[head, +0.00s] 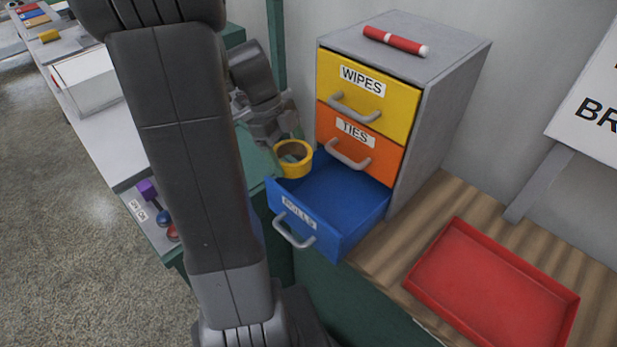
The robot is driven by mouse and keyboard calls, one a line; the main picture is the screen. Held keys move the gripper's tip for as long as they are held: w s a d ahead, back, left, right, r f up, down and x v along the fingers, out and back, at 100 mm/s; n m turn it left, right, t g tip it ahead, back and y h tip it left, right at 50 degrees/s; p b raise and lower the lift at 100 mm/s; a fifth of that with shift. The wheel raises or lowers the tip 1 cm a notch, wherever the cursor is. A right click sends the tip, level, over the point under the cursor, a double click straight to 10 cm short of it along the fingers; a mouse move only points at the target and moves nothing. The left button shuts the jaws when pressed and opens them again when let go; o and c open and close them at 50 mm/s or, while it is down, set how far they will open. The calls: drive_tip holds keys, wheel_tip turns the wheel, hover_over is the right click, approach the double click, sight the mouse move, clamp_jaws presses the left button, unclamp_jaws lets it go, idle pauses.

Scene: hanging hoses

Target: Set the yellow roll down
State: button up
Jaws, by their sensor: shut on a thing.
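The yellow roll (294,172) is a short ring with an open centre, seen in the head view near the middle. My gripper (285,142) is shut on it and holds it by its far side. The roll appears at the back left corner of the open blue drawer labelled ROLLS (335,200). I cannot tell whether it is above the drawer or just beside it. The visible inside of the drawer looks empty. My fingertips are partly hidden behind the roll.
The yellow WIPES drawer (385,108) and orange TIES drawer (375,160) above are shut. A red marker (395,42) lies on the grey cabinet (450,55). An empty red tray (490,285) sits on the wooden bench (420,225). My arm hides much of the left.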

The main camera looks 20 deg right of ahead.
sight(305, 157)
drive_tip(key=s+d, duration=0.2)
drive_tip(key=s, duration=0.1)
drive_tip(key=shift+s+d+r+p, duration=0.1)
drive_tip(key=shift+s+d+p, duration=0.1)
drive_tip(key=shift+d+p, duration=0.1)
drive_tip(key=shift+x, duration=0.95)
drive_tip(key=shift+w+f, duration=0.1)
drive_tip(key=shift+f, duration=0.2)
wheel_tip(305, 157, down, 5)
drive_tip(key=shift+r, duration=0.1)
drive_tip(key=shift+f+b, duration=0.3)
drive_tip(key=shift+f, duration=0.1)
drive_tip(key=shift+f+b, duration=0.25)
drive_tip(key=shift+b, duration=0.15)
